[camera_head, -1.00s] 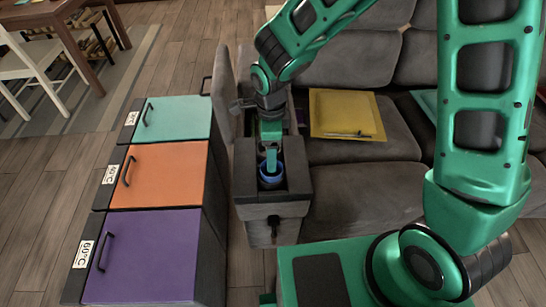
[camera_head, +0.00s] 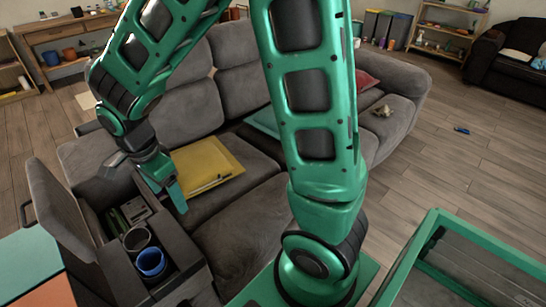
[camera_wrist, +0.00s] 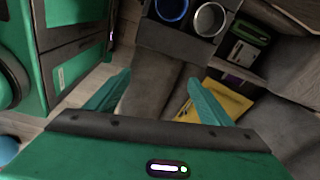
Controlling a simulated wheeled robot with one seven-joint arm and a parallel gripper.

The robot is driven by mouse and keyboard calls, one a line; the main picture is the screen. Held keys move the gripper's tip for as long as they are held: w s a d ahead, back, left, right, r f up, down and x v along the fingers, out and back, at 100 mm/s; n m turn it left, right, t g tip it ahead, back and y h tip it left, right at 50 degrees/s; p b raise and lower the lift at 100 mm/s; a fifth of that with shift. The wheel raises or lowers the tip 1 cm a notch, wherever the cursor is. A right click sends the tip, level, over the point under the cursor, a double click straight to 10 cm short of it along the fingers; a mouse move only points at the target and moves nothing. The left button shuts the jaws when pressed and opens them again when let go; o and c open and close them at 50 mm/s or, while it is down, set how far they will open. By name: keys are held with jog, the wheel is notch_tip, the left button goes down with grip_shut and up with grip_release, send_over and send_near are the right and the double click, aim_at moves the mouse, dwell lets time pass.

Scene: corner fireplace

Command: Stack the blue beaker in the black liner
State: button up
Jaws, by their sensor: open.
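The blue beaker (camera_head: 151,263) stands upright in the nearer round well of the sofa's grey console; the wrist view shows its blue rim (camera_wrist: 172,9) at the top. Whether a black liner surrounds it below the rim cannot be told. Beside it, in the other well, is a grey-rimmed round cup or liner (camera_head: 137,240), dark inside; it looks pale inside in the wrist view (camera_wrist: 208,20). My gripper (camera_head: 172,195) is open and empty, above the sofa seat to the right of the console. Its two fingers are apart in the wrist view (camera_wrist: 155,95).
The console's open lid (camera_head: 60,210) stands up on the left, near the orange and teal cabinets. A yellow folder (camera_head: 208,167) lies on the sofa seat under the gripper's side. A green-framed table or crate (camera_head: 465,265) is at the right. Open floor lies beyond the sofa.

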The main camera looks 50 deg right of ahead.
jog(key=s+d+r+n, duration=0.2)
jog(key=s+d+r, duration=0.15)
jog(key=d, duration=0.35)
jog(key=s+d+r+n, duration=0.2)
jog(key=s+d, duration=0.3)
jog(key=d, duration=0.2)
jog(key=s+d+r+n, duration=0.2)
jog(key=s+d+r, duration=0.15)
jog(key=d, duration=0.25)
jog(key=s+d+n+y, duration=0.1)
jog(key=s+d+n, duration=0.2)
jog(key=s, duration=0.6)
jog(key=shift+d+r+n, duration=0.3)
jog(key=shift+d+n, duration=0.1)
jog(key=shift+d, duration=0.15)
